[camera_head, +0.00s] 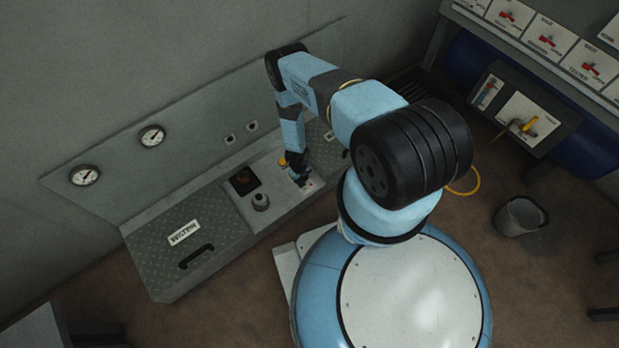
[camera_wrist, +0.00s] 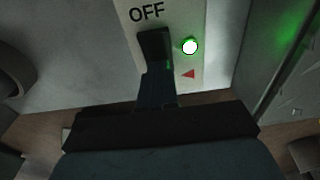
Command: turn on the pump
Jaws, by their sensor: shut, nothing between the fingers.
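The pump's white switch plate (camera_wrist: 207,62) fills the top middle of the wrist view, with the word OFF, a lit green lamp (camera_wrist: 190,46) and a red triangle mark (camera_wrist: 188,74). A dark block, seemingly the switch (camera_wrist: 154,43), stands just below OFF. My gripper (camera_wrist: 156,88) is shut and empty, its dark fingers right at the block's lower side. I cannot tell whether they touch it, and they hide part of the plate. In the head view, my gripper (camera_head: 300,179) is down at the small pale plate (camera_head: 309,186) on the grey console.
The console (camera_head: 218,218) carries a WATER label (camera_head: 184,232), a black handle (camera_head: 196,256), a round knob (camera_head: 261,201) and a dark square recess (camera_head: 244,181). Two gauges (camera_head: 152,136) are on its back panel. A bucket (camera_head: 520,216) stands on the floor at right, below a valve bench (camera_head: 530,115).

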